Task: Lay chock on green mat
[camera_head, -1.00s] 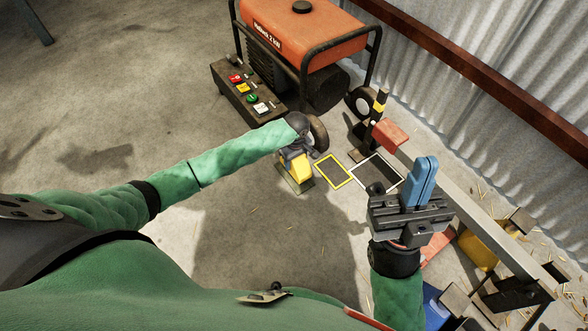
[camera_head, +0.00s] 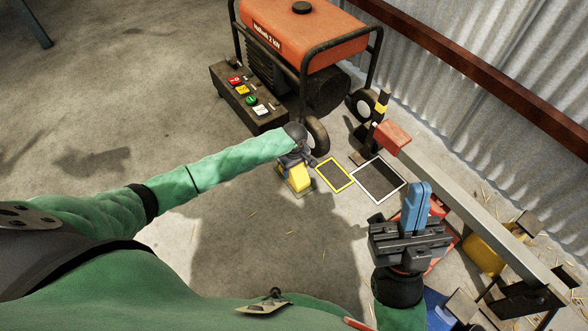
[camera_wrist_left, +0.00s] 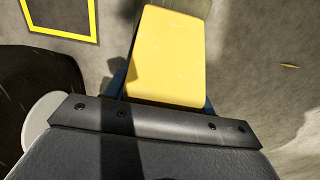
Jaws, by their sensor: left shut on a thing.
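My left gripper (camera_head: 297,166) is shut on the yellow chock (camera_head: 299,179), low near the floor in front of the generator's wheel. In the left wrist view the chock (camera_wrist_left: 168,55) sits between the blue fingers, its broad yellow face showing. A thin pale greenish edge (camera_head: 303,193), perhaps the green mat, shows just below the chock. The chock hides the rest of it, and I cannot tell if they touch. My right gripper (camera_head: 417,190) has its blue fingers close together, with nothing seen between them.
A yellow-outlined dark patch (camera_head: 335,175) and a white-outlined one (camera_head: 378,180) lie right of the chock. The orange generator (camera_head: 300,40) and its switch panel (camera_head: 247,100) stand behind. A long metal bar (camera_head: 468,205) runs along the right. Floor at left is clear.

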